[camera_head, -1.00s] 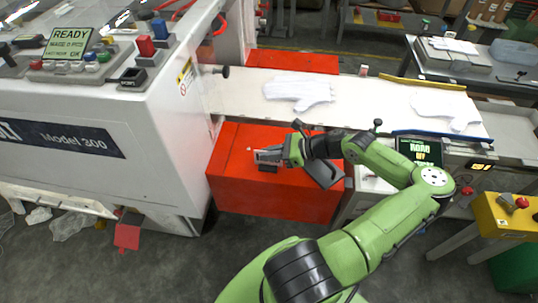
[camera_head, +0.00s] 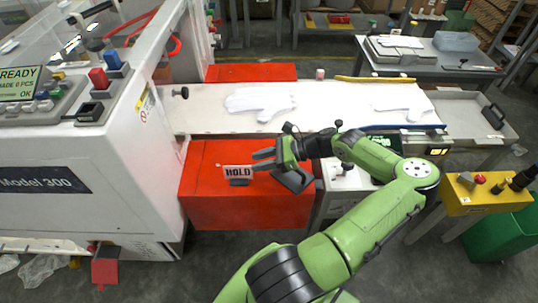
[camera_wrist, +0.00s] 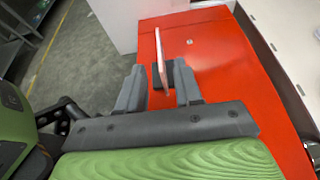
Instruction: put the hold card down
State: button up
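The hold card (camera_head: 238,171) is a small white card with "HOLD" in dark letters on a dark base. It stands upright on the red box (camera_head: 215,209), towards its left part. In the wrist view the card (camera_wrist: 161,50) shows nearly edge-on, with its dark base (camera_wrist: 177,74) partly behind a finger. My gripper (camera_head: 263,159) is just right of the card in the head view. In the wrist view my gripper (camera_wrist: 159,92) has its fingers apart, with red surface showing between them, and the card lines up with the gap.
A white conveyor (camera_head: 310,112) with white gloves (camera_head: 260,101) runs behind the red box. The large white machine (camera_head: 80,150) stands close on the left. A yellow control box (camera_head: 482,197) is at the right. Bare red surface surrounds the card.

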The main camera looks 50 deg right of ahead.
jog(key=v, duration=0.4)
jog(key=w+a+r+n+g+h, duration=0.1)
jog(key=a+r+n+g+h, duration=0.1)
jog(key=a+n+g, duration=0.45)
jog(key=w+a+r+n+g+h, duration=0.25)
jog(key=a+n+g, duration=0.25)
jog(key=a+n, duration=0.3)
jog(key=s+a+r+n+t+h, duration=0.1)
jog(key=s+a+r+n+t, duration=0.2)
jog(key=s+a+r+n, duration=0.2)
jog(key=s+a+r+n+t+h, duration=0.2)
jog(key=s+a+r+n, duration=0.3)
jog(key=a+r+n, duration=0.4)
notch_tip(320, 180, up, 2)
jog(key=shift+s+a+r+t, duration=0.2)
jog(key=shift+a+r+t, duration=0.05)
jog(key=shift+a+t, duration=0.35)
jog(key=shift+h, duration=0.25)
